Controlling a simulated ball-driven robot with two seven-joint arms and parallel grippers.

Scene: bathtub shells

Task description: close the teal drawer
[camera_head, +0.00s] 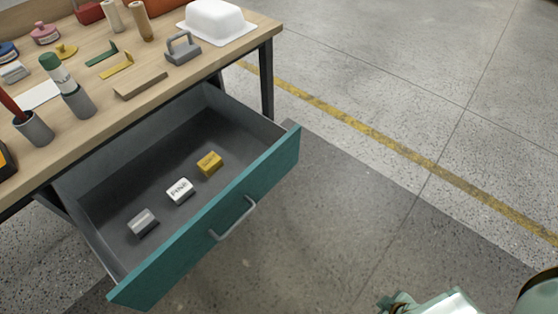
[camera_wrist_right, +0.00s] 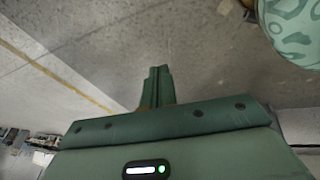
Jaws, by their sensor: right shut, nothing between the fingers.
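The teal drawer (camera_head: 270,172) stands wide open under the wooden table in the head view. Its grey handle (camera_head: 235,219) is on the teal front. Inside on the dark floor lie a grey block (camera_head: 143,222), a white block with dark lettering (camera_head: 180,190) and a yellow block (camera_head: 209,162). My right gripper (camera_head: 394,301) is at the bottom edge of the head view, to the right of the drawer front and apart from it. In the right wrist view its green fingers (camera_wrist_right: 156,87) are together and empty, over bare floor. My left gripper is not in view.
The tabletop (camera_head: 130,105) above the drawer holds cups, a white dome-lidded dish (camera_head: 215,20), a grey handled block (camera_head: 183,48) and small tools. A dark table leg (camera_head: 267,80) stands beyond the drawer's right end. The floor right of the drawer is clear, with a yellow line (camera_head: 385,138).

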